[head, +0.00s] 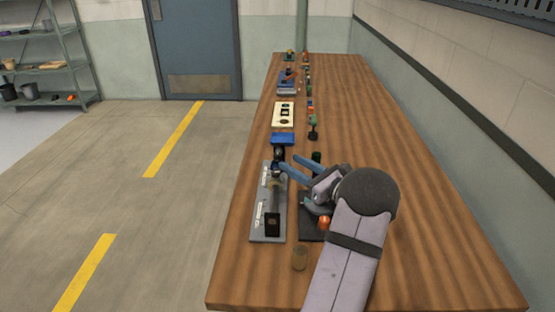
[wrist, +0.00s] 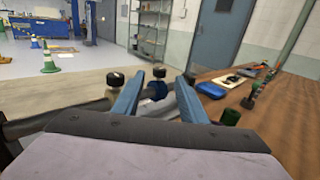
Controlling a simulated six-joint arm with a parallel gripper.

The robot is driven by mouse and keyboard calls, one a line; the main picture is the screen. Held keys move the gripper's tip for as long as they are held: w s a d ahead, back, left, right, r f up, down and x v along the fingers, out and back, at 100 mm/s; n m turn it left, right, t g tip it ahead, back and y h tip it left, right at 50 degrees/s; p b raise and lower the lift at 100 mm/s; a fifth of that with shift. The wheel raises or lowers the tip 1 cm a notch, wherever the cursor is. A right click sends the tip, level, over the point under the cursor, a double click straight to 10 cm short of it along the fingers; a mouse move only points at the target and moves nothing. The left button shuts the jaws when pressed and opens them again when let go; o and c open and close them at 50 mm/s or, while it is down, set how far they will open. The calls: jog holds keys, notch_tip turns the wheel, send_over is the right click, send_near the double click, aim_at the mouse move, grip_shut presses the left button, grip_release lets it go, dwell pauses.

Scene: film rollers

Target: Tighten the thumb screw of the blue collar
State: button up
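The blue collar (wrist: 157,91) shows in the wrist view, with a dark round thumb screw (wrist: 159,73) on top. It sits beyond and between the two blue fingers of my gripper (wrist: 163,77). The fingers are apart, and I see no contact with the screw. A second dark screw (wrist: 115,78) stands on a cream collar (wrist: 115,94) to the left, outside the left finger. In the head view my gripper (head: 287,165) reaches left over the grey base plate (head: 262,232). The collars are small and partly hidden there.
A blue box (head: 283,138) lies just past the plate. A dark green cylinder (head: 316,156) stands close to my fingers. A black block (head: 272,225) stands at the plate's near end, and a brownish cylinder (head: 300,259) stands nearer. The table's right side is clear.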

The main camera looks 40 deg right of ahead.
aim_at(280, 157)
jog(key=shift+w, duration=0.1)
jog(key=shift+w+a+p, duration=0.2)
jog(key=shift+w+p, duration=0.4)
jog(key=shift+w, duration=3)
grip_shut()
